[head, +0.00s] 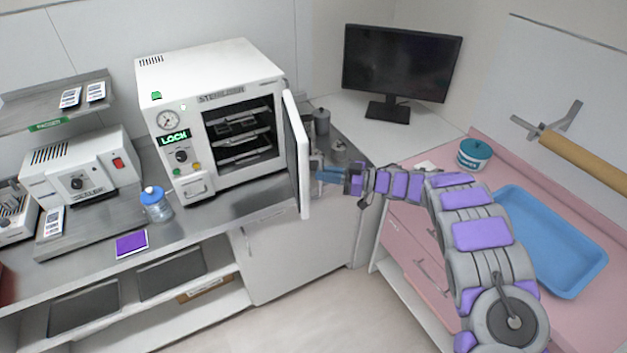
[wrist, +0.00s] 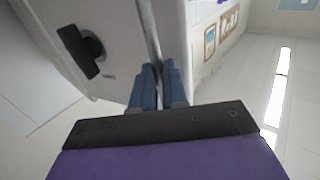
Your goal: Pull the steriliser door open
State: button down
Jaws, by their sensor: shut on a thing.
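The white steriliser (head: 222,73) stands on the counter in the head view, its dark chamber with shelves exposed. Its door (head: 297,150) is swung well out to the right, seen nearly edge-on. My gripper (head: 316,170) is at the door's outer side, with its tips partly hidden behind the door. In the wrist view, the blue fingers of my gripper (wrist: 159,70) are close together at the edge of the door (wrist: 110,28), shut on it. A black handle (wrist: 80,50) shows on the door's face, left of and apart from the fingers.
A sealer (head: 80,170) and a blue-capped bottle (head: 155,203) stand left of the steriliser. A monitor (head: 400,65) stands behind on the right. A blue tray (head: 550,240) and a teal-lidded tub (head: 474,154) are on the pink counter beside my arm.

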jog(key=shift+w+d+r+b, duration=0.1)
jog(key=shift+w+d, duration=0.35)
jog(key=shift+d, duration=0.25)
jog(key=shift+w+d+r+b, duration=0.1)
jog(key=shift+w+d, duration=0.4)
jog(key=shift+d, duration=0.25)
jog(key=shift+w+d+r+b, duration=0.1)
jog(key=shift+w+d, duration=0.35)
jog(key=shift+d, duration=0.25)
jog(key=c, duration=1.6)
grip_release()
jog(key=shift+a, duration=0.1)
jog(key=shift+o, duration=0.9)
jog(key=shift+w+a+f, duration=0.15)
jog(key=shift+a+f, duration=0.05)
jog(key=shift+a, duration=0.05)
jog(key=shift+o, duration=1.3)
jog(key=shift+a, duration=0.25)
jog(key=p+v, duration=0.1)
jog(key=v, duration=1.6)
jog(key=shift+d, duration=0.4)
jog(key=shift+a, duration=0.2)
